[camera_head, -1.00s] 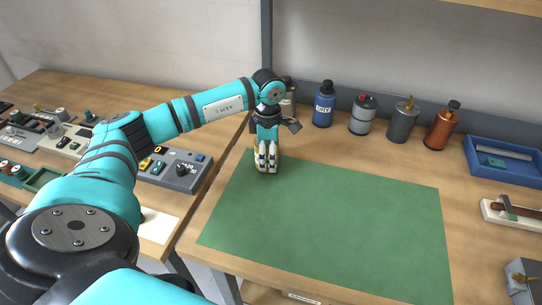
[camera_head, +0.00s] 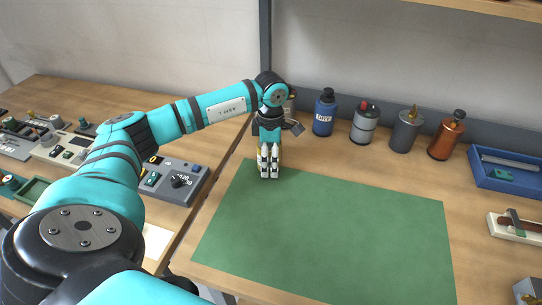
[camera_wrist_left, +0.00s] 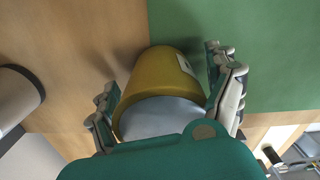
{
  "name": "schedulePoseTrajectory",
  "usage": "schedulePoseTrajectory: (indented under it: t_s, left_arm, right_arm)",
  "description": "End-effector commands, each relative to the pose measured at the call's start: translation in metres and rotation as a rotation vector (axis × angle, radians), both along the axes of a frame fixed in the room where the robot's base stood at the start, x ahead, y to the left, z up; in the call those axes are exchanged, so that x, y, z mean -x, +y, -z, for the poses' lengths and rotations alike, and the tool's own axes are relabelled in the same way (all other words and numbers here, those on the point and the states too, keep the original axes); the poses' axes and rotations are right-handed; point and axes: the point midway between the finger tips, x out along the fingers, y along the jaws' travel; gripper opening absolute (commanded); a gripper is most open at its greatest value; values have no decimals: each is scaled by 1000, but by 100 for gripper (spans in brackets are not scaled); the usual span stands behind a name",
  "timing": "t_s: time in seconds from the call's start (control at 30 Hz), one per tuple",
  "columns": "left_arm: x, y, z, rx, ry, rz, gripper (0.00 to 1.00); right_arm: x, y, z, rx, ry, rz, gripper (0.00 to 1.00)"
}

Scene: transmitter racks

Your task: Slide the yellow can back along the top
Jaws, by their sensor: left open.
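The yellow can (camera_wrist_left: 158,75) stands between the two open fingers of my left gripper (camera_head: 269,172) in the left wrist view. It has a pale grey end facing the camera and a small white label at its side. The fingers are spread, one on each side of the can; I cannot tell whether they touch it. In the head view the can is almost wholly hidden behind my left gripper, near the far left corner of the green mat (camera_head: 330,225). My right gripper is not in view.
A blue bottle (camera_head: 324,115), a grey can with a red cap (camera_head: 364,127), a dark grey can (camera_head: 406,132) and a copper bottle (camera_head: 446,137) line the back. A blue tray (camera_head: 507,180) is at right. A control panel (camera_head: 178,180) is at left. The mat is clear.

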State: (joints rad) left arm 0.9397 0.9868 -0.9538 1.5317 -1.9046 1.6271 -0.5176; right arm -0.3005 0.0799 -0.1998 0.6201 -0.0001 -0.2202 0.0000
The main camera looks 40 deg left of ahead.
Motion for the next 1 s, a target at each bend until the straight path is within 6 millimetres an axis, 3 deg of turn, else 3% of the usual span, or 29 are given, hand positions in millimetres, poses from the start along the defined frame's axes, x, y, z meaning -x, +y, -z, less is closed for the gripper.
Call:
schedulePoseTrajectory:
  t_s: [0.3,0.43,0.8,1.0]
  left_arm:
    - [-1,0,-2,0,-3,0,96]
    - [-2,0,-12,1,-5,0,96]
    - [-2,0,-86,1,-7,-1,96]
    - [-2,0,-113,0,-3,0,96]
  right_arm:
    - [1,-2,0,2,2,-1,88]
    - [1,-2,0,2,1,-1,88]
    - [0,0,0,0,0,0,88]
    - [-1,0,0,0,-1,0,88]
